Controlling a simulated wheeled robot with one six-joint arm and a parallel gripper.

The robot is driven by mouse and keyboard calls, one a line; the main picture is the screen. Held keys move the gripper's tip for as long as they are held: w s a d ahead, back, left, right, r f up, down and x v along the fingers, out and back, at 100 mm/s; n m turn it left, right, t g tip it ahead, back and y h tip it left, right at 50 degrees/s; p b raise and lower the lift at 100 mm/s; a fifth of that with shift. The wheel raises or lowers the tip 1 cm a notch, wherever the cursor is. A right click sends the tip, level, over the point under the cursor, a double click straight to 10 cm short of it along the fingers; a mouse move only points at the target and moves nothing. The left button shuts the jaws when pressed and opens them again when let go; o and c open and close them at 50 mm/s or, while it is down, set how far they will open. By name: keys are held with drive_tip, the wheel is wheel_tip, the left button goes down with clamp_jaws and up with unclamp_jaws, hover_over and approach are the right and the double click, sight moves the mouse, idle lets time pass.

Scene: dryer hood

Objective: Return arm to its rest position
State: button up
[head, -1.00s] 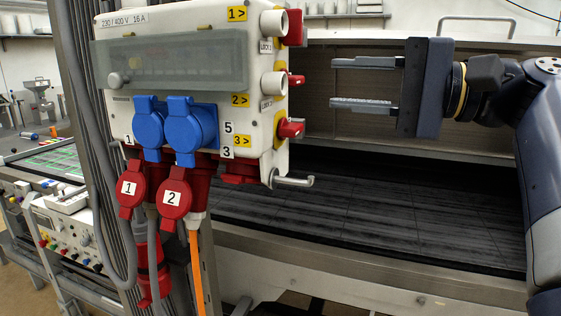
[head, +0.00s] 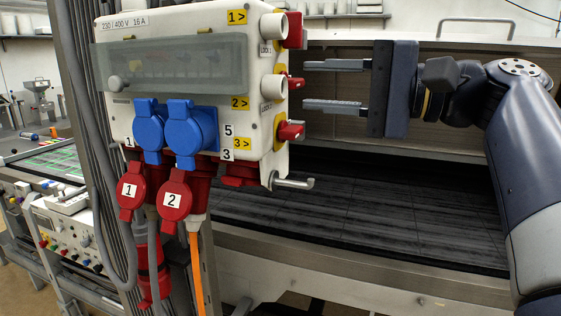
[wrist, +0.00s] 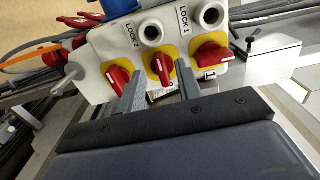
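My gripper (head: 337,86) is open and empty, to the right of the white power distribution box (head: 188,30) in the head view. Its two fingers point left toward the box's side face with a gap between them. In the wrist view my gripper (wrist: 158,92) faces that side, where red rotary switches sit on yellow plates. The middle red switch (wrist: 162,69) appears between the fingertips in the picture; I cannot tell how far off it is. The left red switch (wrist: 117,79) and right red switch (wrist: 212,57) flank it.
Blue sockets (head: 190,130) and red plugs (head: 173,193) project from the box's front. A metal hook (head: 295,183) sticks out below its side. The dark dryer bed (head: 380,215) lies below my arm. Two white lock cylinders (wrist: 207,14) stand above the switches.

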drive_tip(key=shift+x, duration=1.2)
drive_tip(key=shift+w+a+r+p, duration=0.1)
drive_tip(key=shift+a+r+p, duration=0.15)
drive_tip(key=shift+p, duration=0.3)
drive_tip(key=m+p, duration=0.2)
drive_tip(key=m, duration=0.2)
drive_tip(key=m+p, duration=0.3)
drive_tip(key=m, duration=0.2)
drive_tip(key=shift+w+d+r+m+p, duration=0.1)
drive_tip(key=shift+r+m+p, duration=0.1)
drive_tip(key=shift+m+p, duration=0.1)
